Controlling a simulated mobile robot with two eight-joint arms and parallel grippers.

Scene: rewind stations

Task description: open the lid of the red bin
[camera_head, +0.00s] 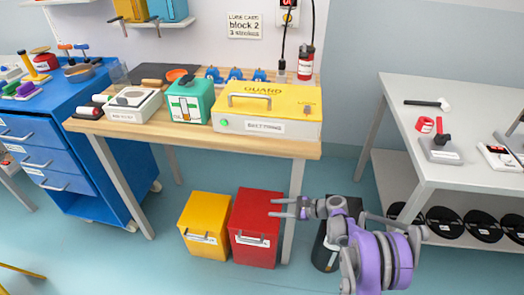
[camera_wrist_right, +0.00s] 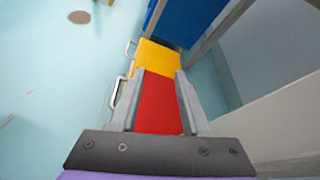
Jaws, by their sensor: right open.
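The red bin (camera_head: 256,232) stands on the floor under the front right of the wooden bench, with its lid down. A handle and a white label (camera_head: 250,239) are on its front. My right gripper (camera_head: 272,208) is open and empty, fingers pointing left, at the bin's upper right side. In the right wrist view the red lid (camera_wrist_right: 160,105) shows between the two open fingers (camera_wrist_right: 160,76). I cannot tell whether the fingers touch it. My left gripper is not in view.
A yellow bin (camera_head: 205,225) stands close to the left of the red one. A black bin (camera_head: 325,250) stands right of it, partly behind my right arm. The wooden bench (camera_head: 290,147) has a leg beside the red bin. A grey table (camera_head: 430,90) is at the right.

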